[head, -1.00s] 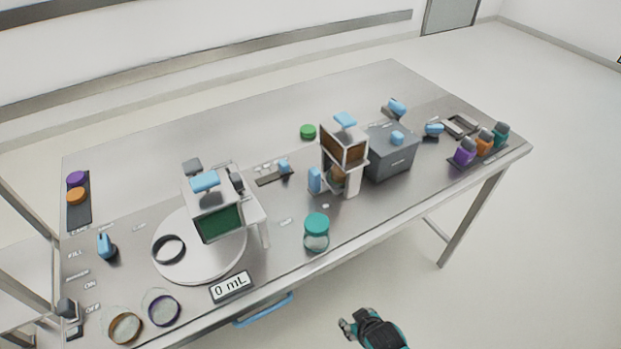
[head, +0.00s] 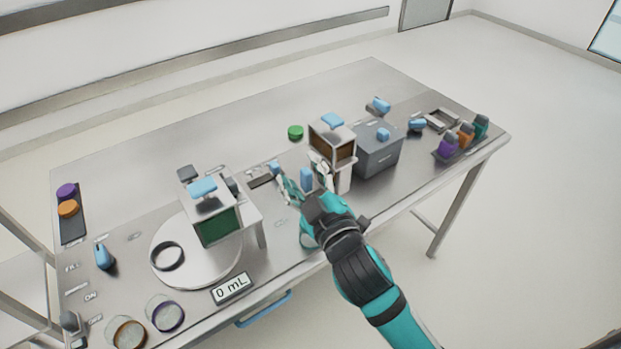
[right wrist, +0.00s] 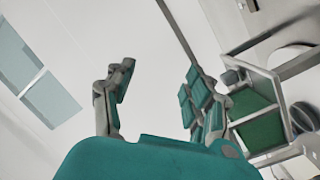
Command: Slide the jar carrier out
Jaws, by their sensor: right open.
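A white station with a brown window (head: 338,150) and a light-blue top handle (head: 332,120) stands at mid-table. An upright light-blue handle (head: 306,178) is at its lower left front; it seems to belong to the jar carrier. My right gripper (head: 303,184) is open, its fingers spread on either side of that handle, apparently not closed on it. The carrier and the lower opening are mostly hidden by my fingers. The right wrist view shows the open fingers (right wrist: 160,80) with nothing between them. My left gripper is not in view.
A grey box (head: 378,152) stands right of the station. A white frame with a green panel (head: 218,228) stands on a round plate to the left. My right arm crosses the table's front edge and hides the spot of the teal-lidded jar. A green lid (head: 296,132) lies behind.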

